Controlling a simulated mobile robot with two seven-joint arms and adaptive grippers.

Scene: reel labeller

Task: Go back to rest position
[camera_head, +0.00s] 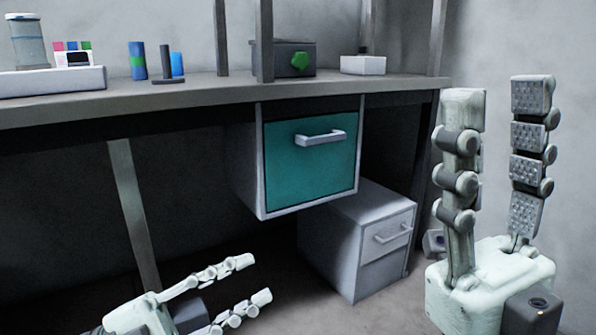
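My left gripper (258,279) is at the bottom left, in front of and below the bench. Its two jointed fingers point right and stand apart, with nothing between them. My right gripper (498,90) is at the right, with its fingers pointing up. Its fingers are apart, and only the grey wall shows between them. Both grippers are clear of the bench and touch nothing that I can see.
A long workbench (200,92) runs along the wall. Under it hang a teal-fronted drawer (290,170) and, lower, a white drawer cabinet (340,235) on the floor. A grey box (283,55), a white box (363,65) and blue containers (138,60) stand on top.

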